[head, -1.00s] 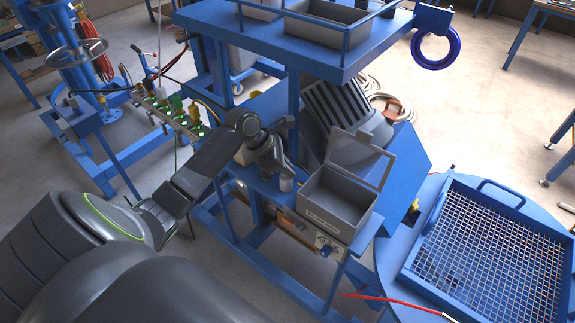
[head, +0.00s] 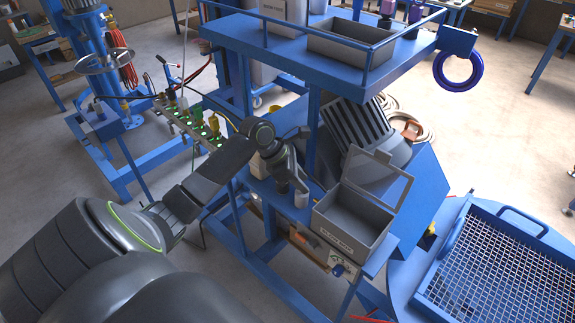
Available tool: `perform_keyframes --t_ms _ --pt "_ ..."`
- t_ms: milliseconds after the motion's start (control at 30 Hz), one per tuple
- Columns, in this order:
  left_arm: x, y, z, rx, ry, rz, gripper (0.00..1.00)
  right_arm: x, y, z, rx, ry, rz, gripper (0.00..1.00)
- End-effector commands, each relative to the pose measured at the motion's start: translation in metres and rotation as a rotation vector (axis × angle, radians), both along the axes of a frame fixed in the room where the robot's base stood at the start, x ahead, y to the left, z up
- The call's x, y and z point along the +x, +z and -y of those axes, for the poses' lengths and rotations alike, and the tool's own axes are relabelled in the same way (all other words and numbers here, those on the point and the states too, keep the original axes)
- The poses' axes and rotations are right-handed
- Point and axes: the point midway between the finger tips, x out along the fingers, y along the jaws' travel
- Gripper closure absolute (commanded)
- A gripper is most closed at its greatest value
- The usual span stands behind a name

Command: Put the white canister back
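My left arm reaches in from the left, and its dark gripper (head: 290,184) points down over the blue shelf beside the open grey box. A small pale grey cylinder (head: 302,195) shows at its fingertips; I cannot tell whether it is held or stands beside them. A beige object (head: 257,165) is partly hidden behind the gripper's wrist. I cannot tell for sure which of these is the white canister. The finger gap is too small and dark to read. My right gripper is out of view.
The open grey box (head: 352,218) with a raised clear lid stands right of my gripper. A blue upper deck (head: 290,47) with rails and bins overhangs behind. A connector strip (head: 190,122) is at the left, a mesh grate (head: 500,265) at the right.

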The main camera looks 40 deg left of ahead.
Motion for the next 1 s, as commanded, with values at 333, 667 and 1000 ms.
perform_keyframes --t_ms 333,667,1000 --pt "-0.021 0.05 -0.026 0.008 0.0 0.001 0.68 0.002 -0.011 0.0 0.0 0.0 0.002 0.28" --pt "-0.034 0.08 -0.04 0.003 0.0 -0.001 0.68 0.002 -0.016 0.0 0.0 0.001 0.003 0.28" --pt "-0.036 0.087 -0.041 0.0 -0.001 -0.001 0.68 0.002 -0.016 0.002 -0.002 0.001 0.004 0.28"
